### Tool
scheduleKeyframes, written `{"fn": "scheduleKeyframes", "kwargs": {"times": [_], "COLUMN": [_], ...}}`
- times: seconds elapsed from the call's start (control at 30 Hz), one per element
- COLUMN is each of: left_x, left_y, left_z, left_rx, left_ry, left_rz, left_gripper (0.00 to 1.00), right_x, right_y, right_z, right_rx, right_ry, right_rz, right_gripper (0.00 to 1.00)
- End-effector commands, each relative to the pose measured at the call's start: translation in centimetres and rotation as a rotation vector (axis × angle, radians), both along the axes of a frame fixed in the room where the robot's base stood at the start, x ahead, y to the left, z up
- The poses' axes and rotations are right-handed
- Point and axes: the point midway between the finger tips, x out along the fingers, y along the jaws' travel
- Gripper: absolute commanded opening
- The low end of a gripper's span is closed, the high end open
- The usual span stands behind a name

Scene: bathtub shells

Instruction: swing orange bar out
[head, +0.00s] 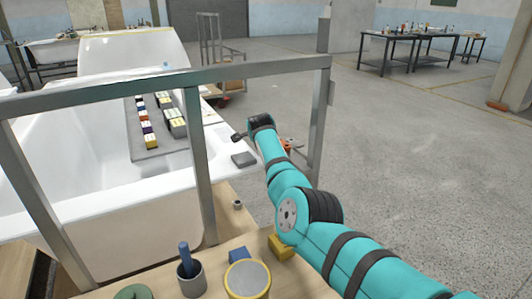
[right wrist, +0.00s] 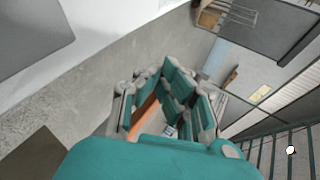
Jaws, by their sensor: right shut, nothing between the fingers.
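An orange piece (head: 286,149), likely the bar, shows only in part behind my teal right arm, beside the grey metal frame's right post in the head view. In the right wrist view a slanted orange strip (right wrist: 146,113) lies within the outline of my right gripper (right wrist: 172,88), partly covered by its teal and grey finger links. The gripper is shut with nothing held. Whether it touches the orange part I cannot tell. In the head view the gripper is mostly hidden behind the arm. My left gripper is in neither view.
The grey metal frame (head: 202,150) stands between me and the white bathtub shell (head: 80,170). A wooden bench in front holds a grey cup (head: 191,281), a yellow-rimmed can (head: 247,280) and a yellow block (head: 281,247). The floor (head: 420,150) at right is clear.

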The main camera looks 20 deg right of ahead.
Motion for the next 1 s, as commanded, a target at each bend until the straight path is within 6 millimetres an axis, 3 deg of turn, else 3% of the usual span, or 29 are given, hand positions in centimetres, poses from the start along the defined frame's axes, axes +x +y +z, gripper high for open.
{"fn": "scheduleKeyframes", "kwargs": {"times": [0.57,1.0], "left_x": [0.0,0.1], "left_y": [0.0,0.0], "left_z": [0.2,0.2], "left_rx": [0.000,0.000], "left_ry": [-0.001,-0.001], "left_rz": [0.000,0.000], "left_gripper": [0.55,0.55], "right_x": [0.0,0.0], "right_y": [-0.4,0.0], "right_z": [0.5,8.0], "right_rx": [-0.004,-0.003], "right_ry": [-0.003,-0.004], "right_rz": [-0.005,0.000], "right_gripper": [0.00,0.00]}}
